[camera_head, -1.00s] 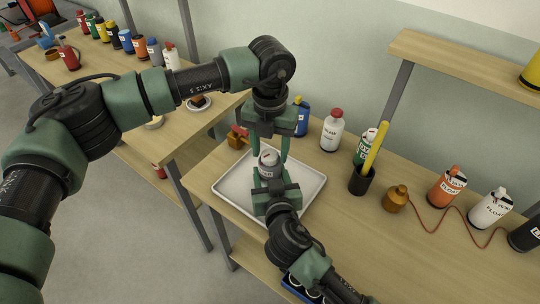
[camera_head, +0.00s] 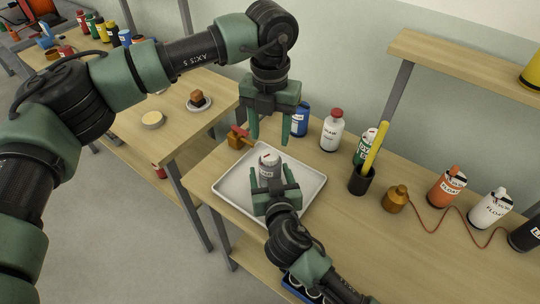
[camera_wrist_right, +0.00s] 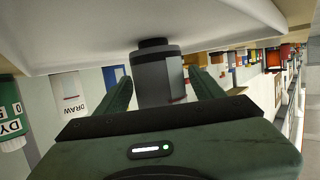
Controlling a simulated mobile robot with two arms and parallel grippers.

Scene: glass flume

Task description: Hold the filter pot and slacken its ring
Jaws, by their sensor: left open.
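The filter pot (camera_head: 268,161), a small grey cylinder with a pale top, stands on the white tray (camera_head: 228,188). Whether its ring is loose cannot be told. My left gripper (camera_head: 270,140) is open and empty, pointing down above and behind the pot, clear of it. My right gripper (camera_head: 274,177) reaches in low from the front, with one finger on each side of the pot. In the right wrist view the pot (camera_wrist_right: 157,75) is between the fingers, with a narrow gap beside it, so this gripper looks open.
A blue bottle (camera_head: 300,119), a white bottle (camera_head: 332,130) and a green-labelled bottle (camera_head: 367,144) stand behind the tray.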

